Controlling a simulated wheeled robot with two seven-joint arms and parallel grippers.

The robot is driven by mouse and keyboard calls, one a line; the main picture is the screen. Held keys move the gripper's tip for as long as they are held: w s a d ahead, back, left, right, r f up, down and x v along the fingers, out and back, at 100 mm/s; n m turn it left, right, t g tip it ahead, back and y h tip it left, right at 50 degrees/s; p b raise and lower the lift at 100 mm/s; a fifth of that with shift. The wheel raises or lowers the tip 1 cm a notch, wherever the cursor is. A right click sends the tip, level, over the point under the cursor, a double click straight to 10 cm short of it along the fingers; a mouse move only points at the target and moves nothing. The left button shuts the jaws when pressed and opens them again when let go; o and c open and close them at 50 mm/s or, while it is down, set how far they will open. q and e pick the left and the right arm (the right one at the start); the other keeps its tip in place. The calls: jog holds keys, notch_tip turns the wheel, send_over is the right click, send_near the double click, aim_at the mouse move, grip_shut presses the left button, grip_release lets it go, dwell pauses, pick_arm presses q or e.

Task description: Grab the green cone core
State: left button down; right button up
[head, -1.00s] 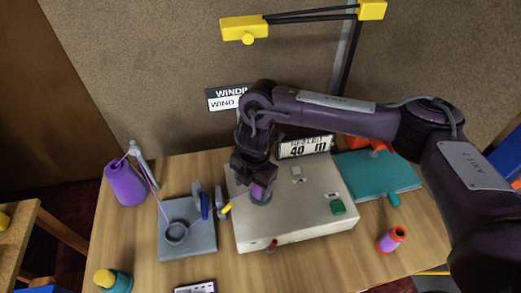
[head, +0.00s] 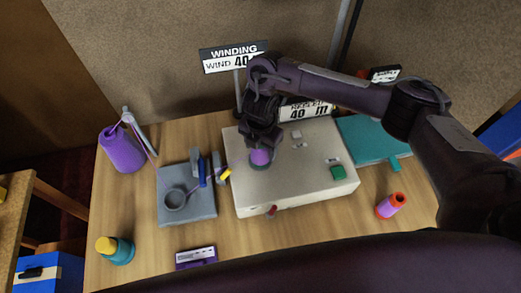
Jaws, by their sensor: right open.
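The green cone core (head: 258,166) stands on the top of the pale winding machine (head: 310,184). Purple yarn (head: 261,156) is wound on it, so only a dark green rim shows at its foot. My right gripper (head: 261,146) points down at the top of the cone, with its fingers around or just above it; I cannot tell if they touch it. It is open. The gripper hides the cone's top. My left gripper is not in view.
A grey guide block (head: 205,207) stands left of the machine, with a purple yarn cone (head: 122,150) behind. A teal cone with a yellow tip (head: 118,250) and an orange-purple cone (head: 390,206) stand apart. A winding sign (head: 233,57) rises behind.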

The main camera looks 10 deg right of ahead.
jog(key=shift+c, duration=0.3)
jog(key=c, duration=1.1)
jog(key=shift+r, duration=0.1)
